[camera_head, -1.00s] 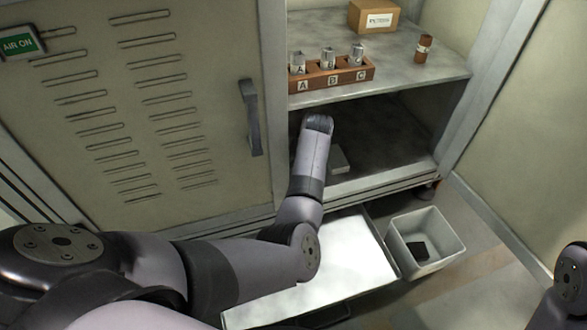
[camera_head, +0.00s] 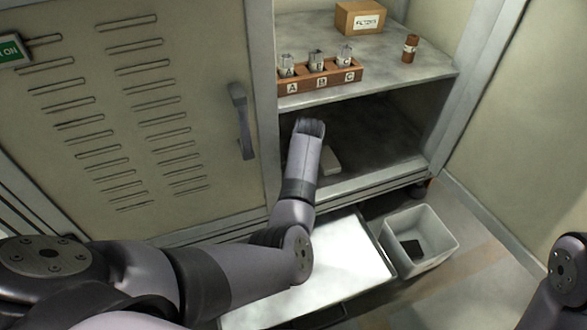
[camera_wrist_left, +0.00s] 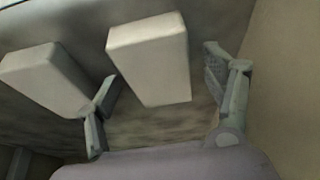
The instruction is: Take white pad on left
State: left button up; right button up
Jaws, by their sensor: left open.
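Two pale pads show in the left wrist view: one (camera_wrist_left: 150,62) in the middle and one (camera_wrist_left: 45,80) to its left. My left gripper (camera_wrist_left: 161,65) is open, with one finger on each side of the middle pad. The left finger stands in the gap between the pads, close to the left pad. I cannot tell whether the fingers touch the middle pad. In the head view one pad (camera_head: 330,160) lies on the lower cabinet floor, right of my left wrist. My left fingers and the other pad are hidden there. My right gripper is out of view.
A wooden rack (camera_head: 320,80) with metal pieces marked A, B and C stands on the shelf above, with a carton (camera_head: 360,18) and a brown cylinder (camera_head: 410,47). A white open drawer (camera_head: 350,260) and a bin (camera_head: 447,245) holding a dark piece are below.

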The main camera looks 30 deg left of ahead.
pick_arm(q)
jog(key=c, duration=1)
jog(key=shift+c, duration=0.2)
jog(key=shift+d+b, duration=0.1)
jog(key=shift+b, duration=0.35)
